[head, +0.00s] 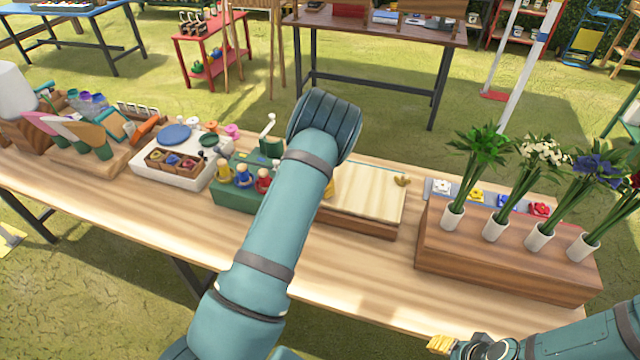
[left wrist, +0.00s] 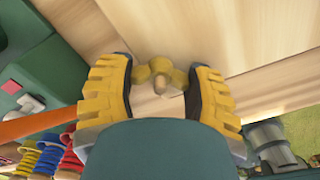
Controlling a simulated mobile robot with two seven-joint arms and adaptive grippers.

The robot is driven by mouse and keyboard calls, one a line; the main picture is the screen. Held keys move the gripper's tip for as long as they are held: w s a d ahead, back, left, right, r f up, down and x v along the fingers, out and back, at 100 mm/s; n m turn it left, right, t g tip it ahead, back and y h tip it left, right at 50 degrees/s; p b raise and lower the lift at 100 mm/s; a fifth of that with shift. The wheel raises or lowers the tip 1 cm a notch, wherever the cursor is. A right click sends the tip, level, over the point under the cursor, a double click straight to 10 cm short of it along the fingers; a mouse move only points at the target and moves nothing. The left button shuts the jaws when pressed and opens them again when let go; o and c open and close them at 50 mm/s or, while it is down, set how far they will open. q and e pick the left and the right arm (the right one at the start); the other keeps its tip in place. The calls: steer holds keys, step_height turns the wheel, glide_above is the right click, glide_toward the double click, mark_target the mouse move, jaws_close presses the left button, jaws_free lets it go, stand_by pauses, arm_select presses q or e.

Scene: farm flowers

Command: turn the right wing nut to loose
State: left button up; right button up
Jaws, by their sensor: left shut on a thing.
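The pale wooden press board (head: 365,190) lies mid-table in the head view. A brass wing nut (head: 402,180) sits at its right side, with no gripper at it. In the left wrist view, my left gripper (left wrist: 158,88) has its yellow fingers closed around another brass wing nut (left wrist: 158,73) on pale wood, near the green box. In the head view my left arm hides most of that gripper and the board's left side; only a bit of yellow finger shows. My right gripper (head: 442,344) is low at the table's front edge, away from the board; its fingers are partly unclear.
A green box (head: 232,196) with coloured pegs stands left of the board. A wooden block (head: 500,250) holding several white vases of flowers stands to the right. A white tray (head: 165,180) lies further left. The table's front strip (head: 340,270) is clear.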

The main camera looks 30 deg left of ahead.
arm_select(q)
steer(key=n, duration=0.3)
steer(key=shift+n+p, duration=0.3)
steer(key=shift+p, duration=0.05)
steer(key=shift+n+p, duration=0.3)
steer(key=shift+n, duration=1.4)
steer(key=o, duration=1.2)
step_height(320, 180, up, 12)
